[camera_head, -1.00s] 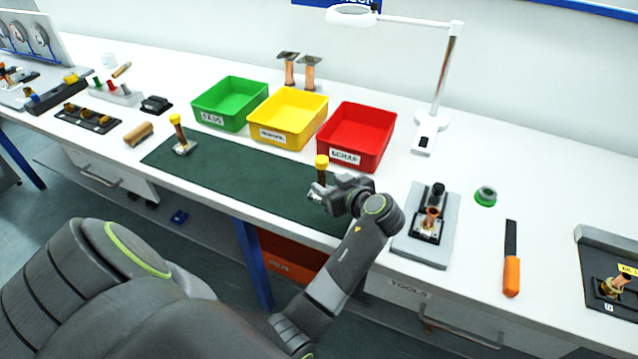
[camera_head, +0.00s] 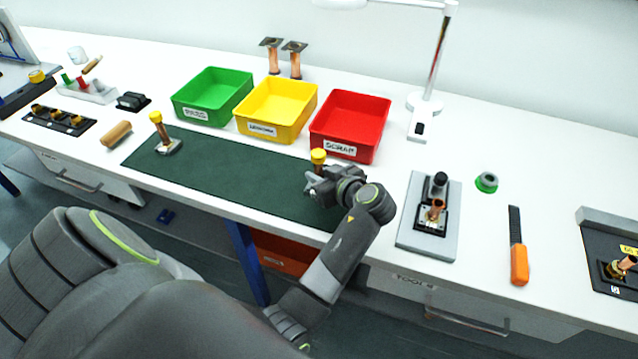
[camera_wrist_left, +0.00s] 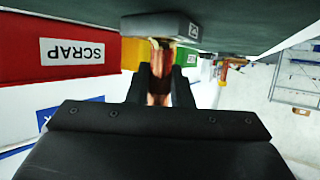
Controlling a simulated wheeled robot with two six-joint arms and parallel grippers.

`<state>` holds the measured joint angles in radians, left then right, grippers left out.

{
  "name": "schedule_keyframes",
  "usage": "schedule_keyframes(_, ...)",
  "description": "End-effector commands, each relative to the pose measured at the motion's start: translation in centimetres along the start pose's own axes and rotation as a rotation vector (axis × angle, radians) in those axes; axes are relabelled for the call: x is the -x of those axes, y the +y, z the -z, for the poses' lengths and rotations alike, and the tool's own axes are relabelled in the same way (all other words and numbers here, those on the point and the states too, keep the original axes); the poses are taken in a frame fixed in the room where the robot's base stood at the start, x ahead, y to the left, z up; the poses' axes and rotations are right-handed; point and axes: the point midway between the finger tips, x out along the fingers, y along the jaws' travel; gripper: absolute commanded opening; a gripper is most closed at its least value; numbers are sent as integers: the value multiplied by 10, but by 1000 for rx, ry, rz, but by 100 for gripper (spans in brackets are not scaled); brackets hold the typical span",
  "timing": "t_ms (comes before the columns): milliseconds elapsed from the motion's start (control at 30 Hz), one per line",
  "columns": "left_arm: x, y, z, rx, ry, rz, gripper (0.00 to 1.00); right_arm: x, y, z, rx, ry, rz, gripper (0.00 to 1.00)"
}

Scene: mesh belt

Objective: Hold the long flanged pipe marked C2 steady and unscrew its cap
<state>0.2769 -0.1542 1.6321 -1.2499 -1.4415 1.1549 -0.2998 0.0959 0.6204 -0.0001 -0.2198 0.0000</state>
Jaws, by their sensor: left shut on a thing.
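A copper pipe with a yellow cap (camera_head: 318,156) stands near the right end of the dark green mat (camera_head: 225,180). My left gripper (camera_head: 317,184) is shut on this pipe below the cap. In the left wrist view the copper pipe (camera_wrist_left: 160,88) sits between the fingers, and its grey flange (camera_wrist_left: 160,24) is against or very near the mat. A small label (camera_wrist_left: 193,31) on the flange is too small to read surely. A second yellow-capped flanged pipe (camera_head: 160,130) stands at the mat's left end. My right gripper is not in view.
Green (camera_head: 212,95), yellow (camera_head: 275,108) and red (camera_head: 350,122) bins stand behind the mat. Two uncapped flanged pipes (camera_head: 295,65) stand behind them. A grey fixture board (camera_head: 408,230), a green-grey ring (camera_head: 487,182) and an orange-handled tool (camera_head: 519,262) lie to the right.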

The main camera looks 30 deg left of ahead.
Motion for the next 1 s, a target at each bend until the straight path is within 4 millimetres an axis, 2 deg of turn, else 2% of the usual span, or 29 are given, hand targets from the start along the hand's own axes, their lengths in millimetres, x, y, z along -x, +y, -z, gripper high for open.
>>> schedule_keyframes(200,0,-1,0,-1,1,2,0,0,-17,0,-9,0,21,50)
schedule_keyframes(367,1,0,4,1,1,2,0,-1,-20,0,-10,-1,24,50)
schedule_keyframes(533,10,0,25,7,2,-1,0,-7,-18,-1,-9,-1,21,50)
schedule_keyframes(800,30,0,74,6,3,-1,0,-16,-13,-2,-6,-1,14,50)
schedule_keyframes(1000,37,0,91,2,2,0,0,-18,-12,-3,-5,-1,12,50)
